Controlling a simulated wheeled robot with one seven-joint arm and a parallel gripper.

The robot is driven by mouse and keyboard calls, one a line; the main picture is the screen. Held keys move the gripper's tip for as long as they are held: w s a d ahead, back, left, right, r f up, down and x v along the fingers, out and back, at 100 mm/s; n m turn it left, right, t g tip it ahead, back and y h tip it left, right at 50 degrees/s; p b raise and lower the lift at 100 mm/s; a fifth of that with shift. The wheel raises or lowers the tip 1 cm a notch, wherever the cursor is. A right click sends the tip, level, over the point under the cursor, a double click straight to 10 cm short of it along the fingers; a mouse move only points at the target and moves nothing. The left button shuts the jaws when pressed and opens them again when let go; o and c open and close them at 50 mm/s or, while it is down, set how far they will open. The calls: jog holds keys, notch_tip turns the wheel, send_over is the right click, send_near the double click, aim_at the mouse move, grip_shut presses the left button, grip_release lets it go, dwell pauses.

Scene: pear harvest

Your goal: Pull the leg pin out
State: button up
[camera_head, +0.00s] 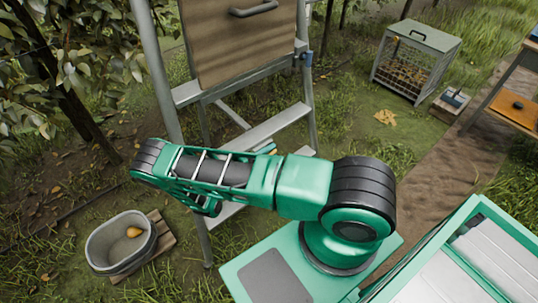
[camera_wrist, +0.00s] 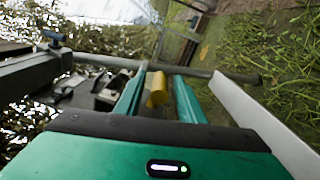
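A yellow piece (camera_wrist: 157,88), which looks like the head of the leg pin, shows in the wrist view just below a grey metal tube (camera_wrist: 205,72). The two teal fingers of my gripper (camera_wrist: 160,85) stand apart on either side of it. A gap shows at the right finger; contact on the left is hard to tell. The grey ladder (camera_head: 258,131) stands in the middle of the head view.
A grey bucket (camera_head: 101,235) with a pear in it stands on a wooden pallet (camera_head: 164,240) at lower left. A wire cage (camera_head: 380,62) stands at back right. A brown panel (camera_head: 215,50) is on the ladder. A pale rail (camera_wrist: 262,118) runs close beside my gripper at right.

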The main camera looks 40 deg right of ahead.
jog(key=shift+c, duration=0.6)
grip_shut()
jog(key=shift+s+d+f, duration=0.1)
jog(key=shift+s+d, duration=0.05)
jog(key=shift+s, duration=1.05)
jog(key=shift+s+d+f, duration=0.1)
jog(key=shift+s, duration=1.05)
jog(key=shift+o, duration=0.4)
grip_release()
jog(key=shift+o, duration=0.2)
jog(key=shift+r, duration=0.15)
